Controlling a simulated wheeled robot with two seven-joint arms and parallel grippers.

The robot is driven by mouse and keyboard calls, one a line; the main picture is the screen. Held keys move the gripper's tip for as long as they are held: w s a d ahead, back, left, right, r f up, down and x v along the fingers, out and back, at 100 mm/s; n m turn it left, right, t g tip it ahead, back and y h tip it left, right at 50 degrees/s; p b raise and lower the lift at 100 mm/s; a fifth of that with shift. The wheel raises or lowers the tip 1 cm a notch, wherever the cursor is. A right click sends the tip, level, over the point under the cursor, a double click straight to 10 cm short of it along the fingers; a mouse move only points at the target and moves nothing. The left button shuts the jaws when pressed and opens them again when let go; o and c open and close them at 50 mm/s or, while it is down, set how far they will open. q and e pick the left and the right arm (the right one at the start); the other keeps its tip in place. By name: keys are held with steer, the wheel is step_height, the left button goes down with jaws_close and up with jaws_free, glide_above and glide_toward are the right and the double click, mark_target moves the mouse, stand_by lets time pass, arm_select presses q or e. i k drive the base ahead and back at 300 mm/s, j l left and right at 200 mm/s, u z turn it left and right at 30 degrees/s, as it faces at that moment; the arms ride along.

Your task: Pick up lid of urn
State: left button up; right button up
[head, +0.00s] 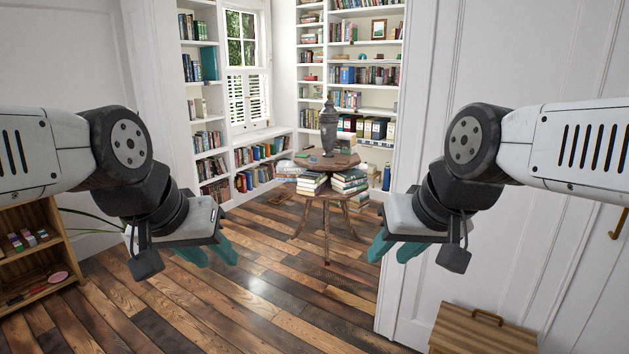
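A dark grey urn (328,135) stands upright on a small wooden table (343,160) across the room. Its lid (328,106) sits on top and narrows to a pointed knob. My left gripper (219,261) has teal fingers and hangs in the near left, well short of the table. My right gripper (387,258) hangs in the near right, also far from the urn. Both grippers look open, with a gap between the fingers, and are empty.
Stacked books (349,182) and a pale rounded object (286,166) crowd around the urn table. White bookshelves (290,90) line the back. A white wall edge (391,290) stands at right, with a wooden box (482,332) below. The plank floor (270,290) ahead is clear.

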mark_target(328, 109)
steer(key=i, duration=2.3)
steer(key=i+l, duration=0.1)
steer(key=i, duration=2.25)
steer(key=j+u, duration=0.05)
steer(key=j, duration=0.05)
